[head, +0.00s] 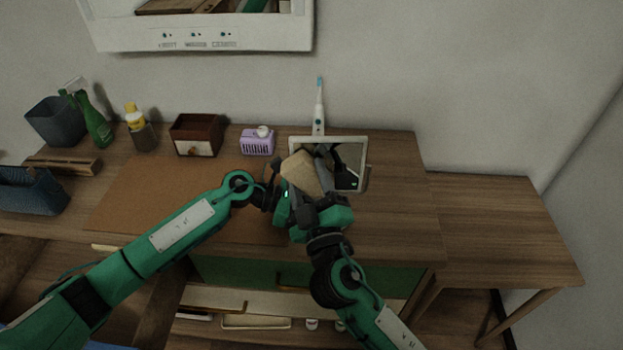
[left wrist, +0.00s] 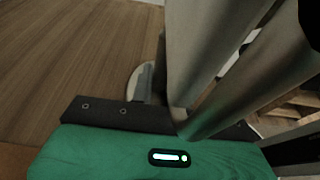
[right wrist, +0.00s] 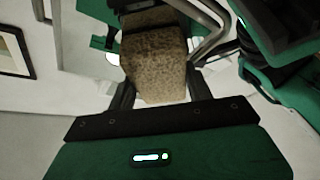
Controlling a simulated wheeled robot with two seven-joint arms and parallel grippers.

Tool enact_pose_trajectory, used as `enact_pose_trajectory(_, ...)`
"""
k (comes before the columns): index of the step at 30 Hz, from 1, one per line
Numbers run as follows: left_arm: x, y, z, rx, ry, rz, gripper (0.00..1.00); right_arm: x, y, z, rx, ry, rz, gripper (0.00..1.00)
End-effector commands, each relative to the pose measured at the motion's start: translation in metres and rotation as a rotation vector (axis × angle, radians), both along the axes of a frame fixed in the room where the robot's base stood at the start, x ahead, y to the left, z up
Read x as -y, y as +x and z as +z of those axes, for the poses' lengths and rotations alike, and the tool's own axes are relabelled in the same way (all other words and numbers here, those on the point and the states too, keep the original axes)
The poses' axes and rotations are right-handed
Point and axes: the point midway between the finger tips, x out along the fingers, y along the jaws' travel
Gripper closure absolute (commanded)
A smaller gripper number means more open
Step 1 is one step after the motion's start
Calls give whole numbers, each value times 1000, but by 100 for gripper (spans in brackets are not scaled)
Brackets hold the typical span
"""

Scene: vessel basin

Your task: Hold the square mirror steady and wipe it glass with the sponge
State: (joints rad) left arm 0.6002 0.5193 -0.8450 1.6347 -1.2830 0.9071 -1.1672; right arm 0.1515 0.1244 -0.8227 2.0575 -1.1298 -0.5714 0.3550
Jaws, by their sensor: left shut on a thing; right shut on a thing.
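The square mirror (head: 350,149) stands upright near the back of the desk, with a pale frame and dark reflections in its glass. My left gripper (head: 273,178) is shut at the mirror's left side, partly hidden behind the sponge and right hand. The tan sponge (head: 300,172) covers the left part of the glass in the head view. My right gripper (head: 303,192) is shut on the sponge, which also shows between its fingers in the right wrist view (right wrist: 155,65). The sponge is close to the glass; I cannot tell whether it touches.
A toothbrush (head: 319,110) stands behind the mirror. A purple basket (head: 257,142), a brown box (head: 196,135) and bottles, including a green one (head: 94,121), stand left along the wall. The desk (head: 400,200) is clear right of the mirror.

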Motion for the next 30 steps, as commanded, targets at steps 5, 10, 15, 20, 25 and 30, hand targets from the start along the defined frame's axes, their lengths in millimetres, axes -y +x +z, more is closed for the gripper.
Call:
enact_pose_trajectory(5, 1, -1, -1, -2, 1, -3, 97, 0, -7, -1, -1, 1, 1, 69)
enact_pose_trajectory(10, 0, -1, -1, -2, 1, -2, 97, 1, -24, -1, -1, 0, 2, 69)
enact_pose_trajectory(15, 0, -1, -1, -2, 1, -2, 97, 2, -41, -1, -3, 2, 2, 69)
enact_pose_trajectory(20, 0, 0, -1, -1, 0, -1, 97, 3, -55, -1, -1, 0, 1, 69)
enact_pose_trajectory(25, 0, 0, -1, -1, 0, -1, 97, 4, -60, 0, 0, 0, 0, 69)
enact_pose_trajectory(30, 0, 0, 0, -1, 0, 0, 97, 4, -60, 0, 0, 0, 0, 69)
